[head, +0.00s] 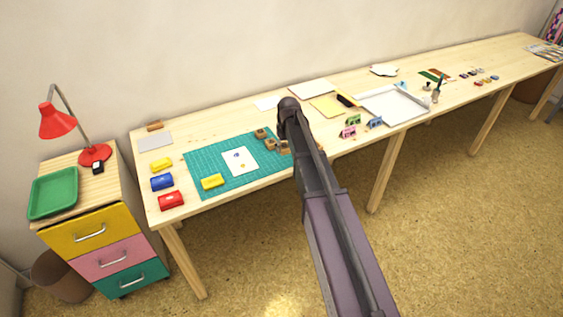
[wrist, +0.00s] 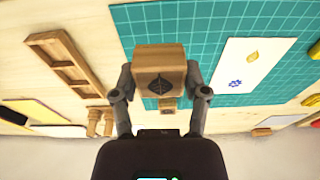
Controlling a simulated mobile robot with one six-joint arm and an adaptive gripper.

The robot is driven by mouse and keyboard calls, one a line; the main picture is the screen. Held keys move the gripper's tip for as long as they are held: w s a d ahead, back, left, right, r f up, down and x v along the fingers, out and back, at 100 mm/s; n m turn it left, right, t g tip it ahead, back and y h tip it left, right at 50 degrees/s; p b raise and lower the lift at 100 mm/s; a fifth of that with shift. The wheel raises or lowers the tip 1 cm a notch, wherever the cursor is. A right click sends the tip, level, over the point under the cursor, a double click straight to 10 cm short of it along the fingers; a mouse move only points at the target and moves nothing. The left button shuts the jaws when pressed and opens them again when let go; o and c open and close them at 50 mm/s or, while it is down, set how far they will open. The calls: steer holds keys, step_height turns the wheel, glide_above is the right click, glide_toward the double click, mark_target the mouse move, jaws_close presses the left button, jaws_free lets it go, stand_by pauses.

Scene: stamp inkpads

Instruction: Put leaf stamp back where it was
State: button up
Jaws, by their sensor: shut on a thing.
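My gripper (wrist: 160,88) is shut on a wooden stamp block (wrist: 158,62) with a dark leaf-like mark on its face. The block sits between both fingers, over the edge of the green cutting mat (wrist: 215,25). A smaller wooden piece (wrist: 167,103) shows just past it. A wooden tray with compartments (wrist: 65,62) lies to the left in the wrist view, on bare table. In the head view my arm hides the held stamp and most of that tray.
A white card (head: 240,161) with a blue and a yellow print lies on the mat. A yellow inkpad (head: 212,182) is on the mat's front part. Yellow (head: 161,165), blue (head: 162,182) and red (head: 171,200) inkpads line the left. Small clips (head: 350,131) stand to the right.

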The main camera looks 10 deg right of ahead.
steer(key=s+a+f+b, duration=0.1)
steer(key=s+a, duration=0.2)
steer(key=s, duration=1.1)
steer(key=shift+a+f, duration=0.15)
steer(key=shift+f, duration=0.05)
steer(key=shift+w, duration=0.2)
steer(key=b, duration=0.2)
glide_above(283, 160)
steer(key=s, duration=0.2)
steer(key=shift+w+a+f, duration=0.1)
steer(key=shift+a+f, duration=0.15)
steer(key=shift+f, duration=0.45)
steer(key=shift+w, duration=0.3)
steer(key=shift+w+d+f+b, duration=0.15)
steer(key=shift+w+f+b, duration=0.2)
steer(key=shift+f, duration=0.2)
steer(key=shift+f+b, duration=1.25)
steer(key=shift+b, duration=0.05)
steer(key=shift+f, duration=0.2)
